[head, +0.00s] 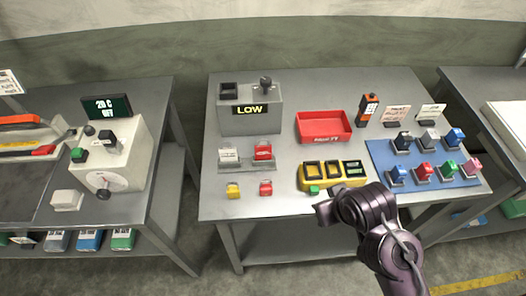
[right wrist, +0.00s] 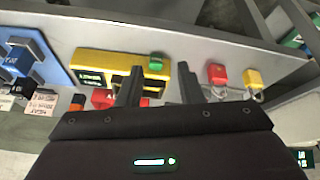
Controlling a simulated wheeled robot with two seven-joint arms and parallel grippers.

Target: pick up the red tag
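A small red tag (head: 266,188) lies near the front edge of the middle table, right of a similar yellow tag (head: 233,190). In the right wrist view the red tag (right wrist: 217,75) is just beyond and right of my right fingers, with the yellow tag (right wrist: 253,78) farther right. My right gripper (right wrist: 159,82) is open, with two dark fingers apart and nothing between them. In the head view my right arm reaches in from the lower right, its end over the table's front edge, right of the red tag. My left gripper is not in view.
A yellow box with dark windows (head: 303,178) and a green button stands right of the tag. A red tray (head: 323,138), a grey LOW box (head: 250,122) and a blue mat (head: 381,156) lie around.

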